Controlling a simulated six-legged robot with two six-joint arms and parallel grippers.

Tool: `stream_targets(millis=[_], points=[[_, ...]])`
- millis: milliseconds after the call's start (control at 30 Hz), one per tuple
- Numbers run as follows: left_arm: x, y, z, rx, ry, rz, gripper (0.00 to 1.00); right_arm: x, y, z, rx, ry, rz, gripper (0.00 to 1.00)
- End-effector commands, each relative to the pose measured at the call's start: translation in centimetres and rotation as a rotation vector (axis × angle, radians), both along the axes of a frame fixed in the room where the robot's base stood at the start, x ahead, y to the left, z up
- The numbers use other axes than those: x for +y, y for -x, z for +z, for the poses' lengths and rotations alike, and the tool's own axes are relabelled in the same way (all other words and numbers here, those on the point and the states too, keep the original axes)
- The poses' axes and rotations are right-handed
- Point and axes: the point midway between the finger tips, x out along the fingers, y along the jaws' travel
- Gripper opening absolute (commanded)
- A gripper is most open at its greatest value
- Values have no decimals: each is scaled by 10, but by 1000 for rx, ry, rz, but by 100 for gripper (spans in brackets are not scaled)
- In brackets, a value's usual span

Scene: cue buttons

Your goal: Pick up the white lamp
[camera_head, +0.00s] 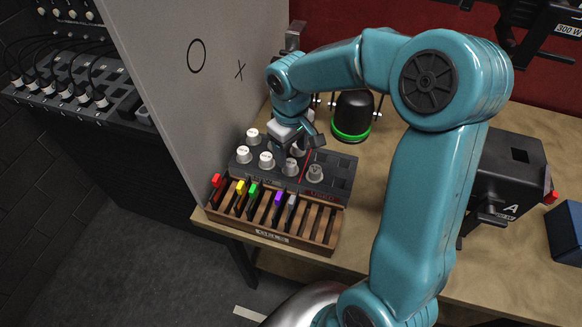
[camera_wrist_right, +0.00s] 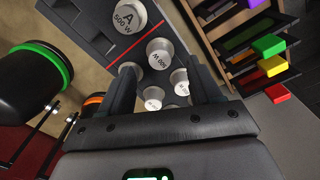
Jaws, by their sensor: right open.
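Several short white cylinders stand on a dark panel box (camera_head: 335,165); one is at its left end (camera_head: 243,154) and another by its front edge (camera_head: 266,160). I cannot tell which is the white lamp. My right gripper (camera_head: 298,142) is over the back of the box, open and empty. In the right wrist view its two dark fingers (camera_wrist_right: 165,85) point at the panel. A white cylinder marked in watts (camera_wrist_right: 160,52) and smaller ones (camera_wrist_right: 153,98) show between or near the fingers. Contact cannot be told. My left gripper is not in view.
A wooden slotted rack (camera_head: 272,237) with red, yellow, green, purple and pale tabs is in front of the box. A black cylinder with a green ring (camera_head: 352,115) stands behind. A grey upright board (camera_head: 180,90) borders the left; a black housing (camera_head: 500,170) stands right.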

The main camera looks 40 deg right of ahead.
Motion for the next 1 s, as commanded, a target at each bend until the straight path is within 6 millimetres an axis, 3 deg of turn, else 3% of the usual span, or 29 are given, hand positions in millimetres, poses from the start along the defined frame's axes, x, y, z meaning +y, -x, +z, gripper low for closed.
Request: stream_targets(millis=[300,567,600,767,800,1000], points=[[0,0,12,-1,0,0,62,-2,-2,-45,4,-2,1,63],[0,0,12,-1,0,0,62,-2,-3,-51,0,-1,1,63],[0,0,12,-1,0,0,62,-2,-3,-51,0,-1,1,60],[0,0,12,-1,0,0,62,-2,-3,-50,0,-1,1,8],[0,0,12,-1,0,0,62,-2,-3,-50,0,-1,1,2],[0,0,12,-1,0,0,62,-2,-3,-50,0,-1,1,2]])
